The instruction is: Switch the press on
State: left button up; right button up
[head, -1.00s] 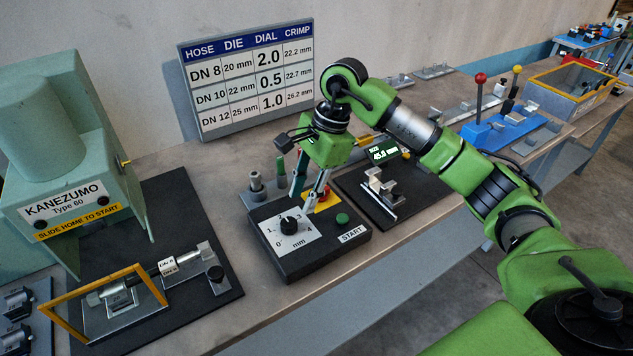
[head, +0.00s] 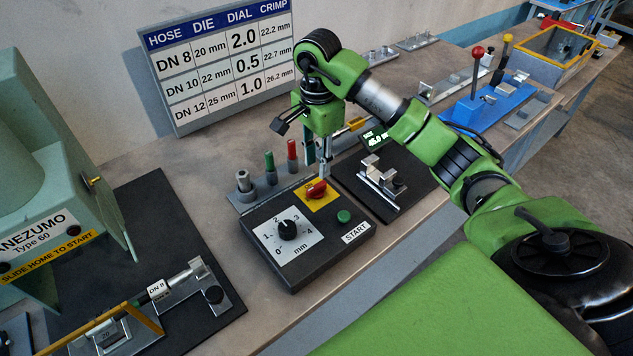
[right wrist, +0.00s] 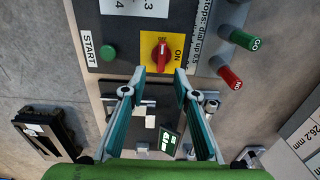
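The press (head: 40,200), a pale green machine marked KANEZUMO Type 60, stands at the left of the head view. The dark control box (head: 330,255) has a red rotary switch (head: 317,189) on a yellow plate, a black dial (head: 287,229) and a green START button (head: 344,216). My right gripper (head: 325,172) points down just behind the switch. In the right wrist view its fingers are open and apart, and the switch (right wrist: 161,54) shows beyond the fingertips, roughly between them, with ON printed to its right. No contact can be made out. My left gripper is out of view.
Green and red pegs (head: 270,168) stand in a rack behind the box. A gauge with a lit display (head: 376,141) sits on a dark mat to its right. A hose fixture (head: 165,290) lies left. A chart (head: 220,65) leans on the wall.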

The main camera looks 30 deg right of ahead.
aim_at(317, 186)
notch_tip(317, 186, down, 7)
jog(key=shift+f+p, duration=0.1)
jog(key=shift+p, duration=0.95)
jog(key=shift+w+f, duration=0.15)
jog(key=shift+f, duration=0.2)
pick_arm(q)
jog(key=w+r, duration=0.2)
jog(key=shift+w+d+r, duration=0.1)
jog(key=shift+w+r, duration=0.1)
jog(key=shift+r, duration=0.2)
pick_arm(e)
grip_shut()
